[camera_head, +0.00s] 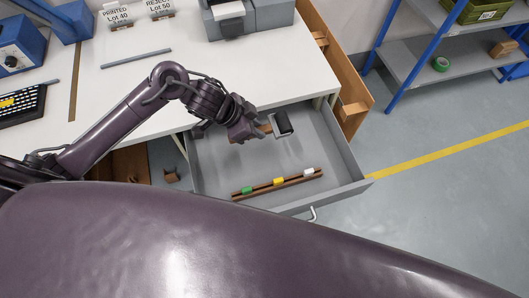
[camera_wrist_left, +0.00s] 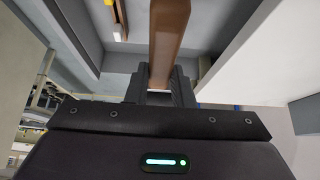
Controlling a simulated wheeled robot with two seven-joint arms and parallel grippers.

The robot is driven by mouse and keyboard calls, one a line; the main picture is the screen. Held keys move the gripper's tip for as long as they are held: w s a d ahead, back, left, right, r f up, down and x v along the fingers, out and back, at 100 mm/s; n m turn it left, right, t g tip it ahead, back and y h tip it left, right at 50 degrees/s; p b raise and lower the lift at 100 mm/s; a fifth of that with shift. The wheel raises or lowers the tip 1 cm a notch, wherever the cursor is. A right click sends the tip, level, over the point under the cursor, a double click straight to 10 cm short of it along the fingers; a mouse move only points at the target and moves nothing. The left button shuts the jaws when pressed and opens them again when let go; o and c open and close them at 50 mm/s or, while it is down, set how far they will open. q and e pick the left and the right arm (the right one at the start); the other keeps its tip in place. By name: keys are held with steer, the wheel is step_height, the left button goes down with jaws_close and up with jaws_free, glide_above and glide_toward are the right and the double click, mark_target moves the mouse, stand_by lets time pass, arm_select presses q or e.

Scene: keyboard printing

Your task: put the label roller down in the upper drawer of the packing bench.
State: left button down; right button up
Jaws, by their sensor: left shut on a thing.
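The label roller (camera_head: 282,124) has a dark roller head and a brown handle. My left gripper (camera_head: 252,134) is shut on its handle and holds it over the open upper drawer (camera_head: 350,165) of the packing bench (camera_head: 240,75). In the left wrist view the brown handle of the label roller (camera_wrist_left: 168,40) rises from between the fingers of my left gripper (camera_wrist_left: 158,85). The roller head is out of that view. I cannot tell exactly how high the roller is above the drawer floor. My right gripper is not in view.
A brown rack (camera_head: 278,184) with green, yellow and white pieces lies along the drawer's front. The drawer floor between rack and roller is clear. A grey machine (camera_head: 232,17), a keyboard (camera_head: 22,104) and sign stands (camera_head: 118,14) are on the bench. Shelving (camera_head: 430,60) stands at the right.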

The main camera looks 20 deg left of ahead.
mark_target(264, 162)
arm_select(q)
step_height(264, 162, down, 20)
steer(key=shift+r+b, duration=0.1)
steer(key=shift+b, duration=0.25)
steer(key=shift+f, duration=0.25)
steer(key=c, duration=1.3)
jaws_free()
steer(key=shift+o, duration=0.2)
steer(key=v, duration=1.2)
steer(key=shift+r, duration=0.25)
